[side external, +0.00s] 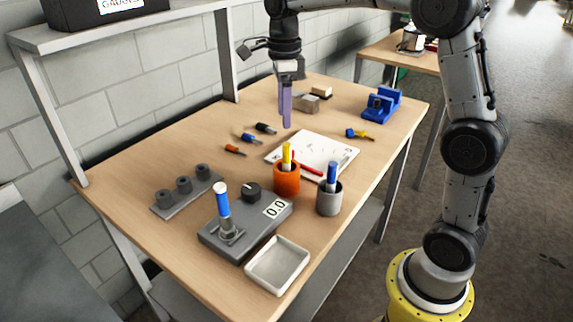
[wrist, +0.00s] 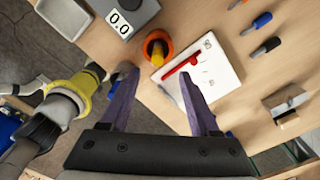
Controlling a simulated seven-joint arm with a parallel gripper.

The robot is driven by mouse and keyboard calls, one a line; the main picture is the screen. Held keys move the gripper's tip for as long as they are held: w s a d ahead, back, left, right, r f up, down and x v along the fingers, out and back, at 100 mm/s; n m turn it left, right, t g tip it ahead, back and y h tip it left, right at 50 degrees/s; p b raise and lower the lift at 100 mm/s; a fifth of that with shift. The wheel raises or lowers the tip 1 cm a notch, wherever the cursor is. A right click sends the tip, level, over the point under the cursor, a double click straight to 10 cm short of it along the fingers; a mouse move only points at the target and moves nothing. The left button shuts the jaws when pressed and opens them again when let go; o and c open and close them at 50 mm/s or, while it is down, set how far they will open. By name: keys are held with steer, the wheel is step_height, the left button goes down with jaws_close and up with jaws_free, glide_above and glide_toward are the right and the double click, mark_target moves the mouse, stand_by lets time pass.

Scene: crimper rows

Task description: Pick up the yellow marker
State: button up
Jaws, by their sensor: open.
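The yellow marker (side external: 287,153) stands upright in an orange cup (side external: 287,180) on the wooden table. In the wrist view the marker (wrist: 157,49) shows from above inside the orange cup (wrist: 168,38), just beyond the gap between my fingers. My gripper (side external: 286,124) points down with purple fingers, above the table and behind the cup in the side view. In the wrist view my gripper (wrist: 158,79) has its fingers spread wide with nothing between them. The marker's lower end is hidden in the cup.
A grey cup (side external: 329,203) with a blue marker (side external: 331,174) stands beside the orange cup. A grey device (side external: 245,232) with a dial and a white tray (side external: 277,266) are in front. Small tools (side external: 249,138) lie at the back left.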

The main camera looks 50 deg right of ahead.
mark_target(286, 155)
step_height(286, 155, down, 7)
steer(key=shift+s+r, duration=0.1)
steer(key=shift+r, duration=0.1)
steer(key=shift+s+f, duration=0.2)
steer(key=shift+f, duration=2.6)
jaws_close()
